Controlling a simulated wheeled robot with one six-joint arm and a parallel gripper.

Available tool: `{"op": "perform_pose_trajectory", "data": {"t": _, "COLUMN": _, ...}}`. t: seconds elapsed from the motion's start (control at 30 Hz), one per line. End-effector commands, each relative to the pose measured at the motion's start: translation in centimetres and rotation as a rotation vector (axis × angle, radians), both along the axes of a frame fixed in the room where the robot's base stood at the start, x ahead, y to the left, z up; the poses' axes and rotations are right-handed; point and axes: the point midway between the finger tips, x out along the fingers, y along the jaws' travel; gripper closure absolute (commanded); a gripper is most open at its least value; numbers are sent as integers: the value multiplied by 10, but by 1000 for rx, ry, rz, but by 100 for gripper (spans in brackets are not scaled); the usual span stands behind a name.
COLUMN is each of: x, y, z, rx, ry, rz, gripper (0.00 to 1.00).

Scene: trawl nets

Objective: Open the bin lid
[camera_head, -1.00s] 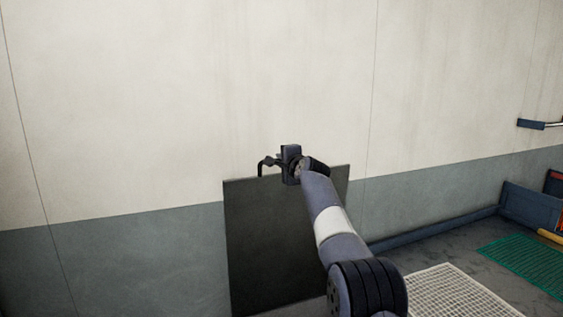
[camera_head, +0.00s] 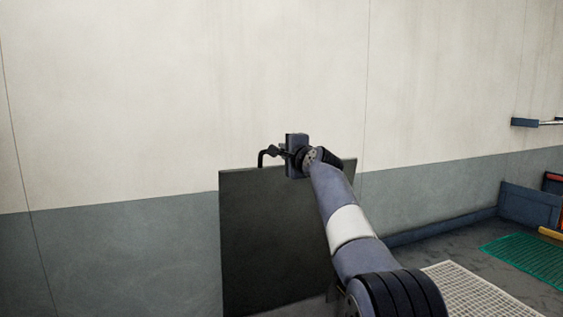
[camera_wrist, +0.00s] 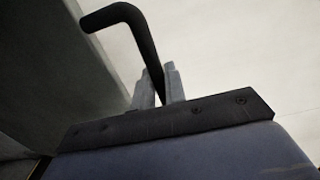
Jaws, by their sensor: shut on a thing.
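The bin lid (camera_head: 270,240) is a dark flat panel standing raised, close to upright, against the wall in the head view. A black bent handle (camera_head: 262,157) sticks up at its top edge. In the wrist view the handle (camera_wrist: 122,14) runs down between the fingers. My gripper (camera_head: 280,151) is at the lid's top edge, shut on the handle. The fingers also show in the wrist view (camera_wrist: 159,88), one on each side of the bar. The bin's body is not clearly seen, and my arm covers the lid's right side.
A pale wall (camera_head: 180,90) with a grey lower band stands behind the lid. To the right on the floor are a white grate (camera_head: 470,290), a green mesh (camera_head: 530,258) and a blue box (camera_head: 530,205). A shelf (camera_head: 525,122) juts from the wall at right.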

Motion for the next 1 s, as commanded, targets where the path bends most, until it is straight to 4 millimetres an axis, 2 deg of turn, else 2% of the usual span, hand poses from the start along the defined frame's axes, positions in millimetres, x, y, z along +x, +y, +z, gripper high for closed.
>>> {"op": "perform_pose_trajectory", "data": {"t": 0.03, "x": -4, "y": -2, "z": -8, "rx": 3, "ry": -4, "rz": -1, "gripper": 100}}
{"op": "perform_pose_trajectory", "data": {"t": 0.5, "x": -37, "y": -15, "z": -14, "rx": 24, "ry": -57, "rz": -1, "gripper": 100}}
{"op": "perform_pose_trajectory", "data": {"t": 0.97, "x": -41, "y": -17, "z": -12, "rx": 26, "ry": -63, "rz": 0, "gripper": 100}}
{"op": "perform_pose_trajectory", "data": {"t": 1.0, "x": -41, "y": -17, "z": -12, "rx": 26, "ry": -63, "rz": 0, "gripper": 85}}
